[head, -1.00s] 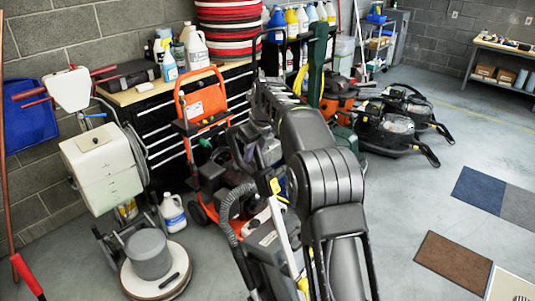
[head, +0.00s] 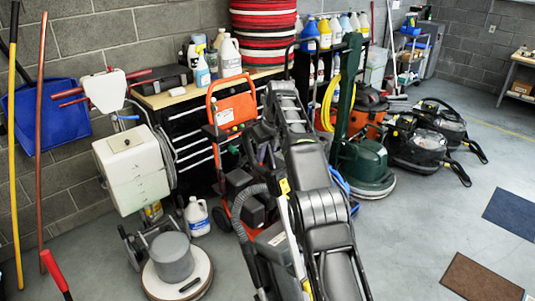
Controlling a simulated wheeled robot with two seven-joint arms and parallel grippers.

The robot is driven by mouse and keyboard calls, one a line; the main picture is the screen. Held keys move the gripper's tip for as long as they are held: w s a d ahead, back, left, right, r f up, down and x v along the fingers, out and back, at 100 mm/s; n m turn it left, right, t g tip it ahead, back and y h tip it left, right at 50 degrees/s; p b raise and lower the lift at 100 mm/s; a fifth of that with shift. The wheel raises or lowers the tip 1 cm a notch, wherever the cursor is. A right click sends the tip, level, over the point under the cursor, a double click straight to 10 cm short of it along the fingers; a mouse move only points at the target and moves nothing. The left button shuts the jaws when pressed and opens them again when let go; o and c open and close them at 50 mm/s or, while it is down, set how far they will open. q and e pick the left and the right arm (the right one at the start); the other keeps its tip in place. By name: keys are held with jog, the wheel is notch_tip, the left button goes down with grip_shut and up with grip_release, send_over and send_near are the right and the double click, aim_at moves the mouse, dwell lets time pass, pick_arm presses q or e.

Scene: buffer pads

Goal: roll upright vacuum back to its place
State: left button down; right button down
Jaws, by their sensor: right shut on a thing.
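The upright vacuum (head: 268,240) is the dark grey machine at the lower centre of the head view. It has a ribbed grey hose on its left side, a yellow tag and a pale tube along its front. My right arm covers much of its right side and upper part. My right gripper (head: 284,92) is at the far end of that arm, shut on the vacuum, but the grip itself is largely hidden. The floor end of the vacuum is cut off by the bottom edge. My left gripper is out of view.
An orange-framed machine (head: 234,112) stands close behind the vacuum. A floor polisher (head: 134,170) stands at left. A green floor machine (head: 364,160) and black vacuums (head: 420,145) stand at right. Floor mats (head: 484,276) lie on the otherwise open floor at right.

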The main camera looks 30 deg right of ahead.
jog(key=shift+w+a+r, duration=0.15)
jog(key=shift+r, duration=0.05)
jog(key=c, duration=1.6)
grip_release()
jog(key=o, duration=0.4)
jog(key=shift+w+f, duration=0.1)
jog(key=shift+f, duration=0.05)
jog(key=shift+v, duration=3.9)
